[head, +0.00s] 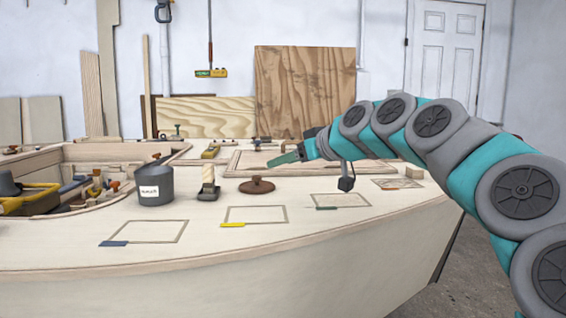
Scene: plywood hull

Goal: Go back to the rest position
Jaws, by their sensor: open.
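My gripper (286,157) is at the end of my grey and teal arm, which reaches in from the right. It is over the far part of the plywood deck, pointing left, with nothing seen held in it. It is seen side-on, so the gap between its fingers is hard to make out. A brown round lidded piece with a knob (257,186) sits on the deck below and left of the gripper, apart from it. Part of the raised deck panel behind is hidden by my arm.
A grey labelled pot (155,183) and a wooden-handled tool (208,186) stand left of the brown piece. Marked rectangles (257,215) with coloured strips lie along the deck's front, empty. A recess with tools (70,193) is at left. A red-handled item (211,72) hangs above.

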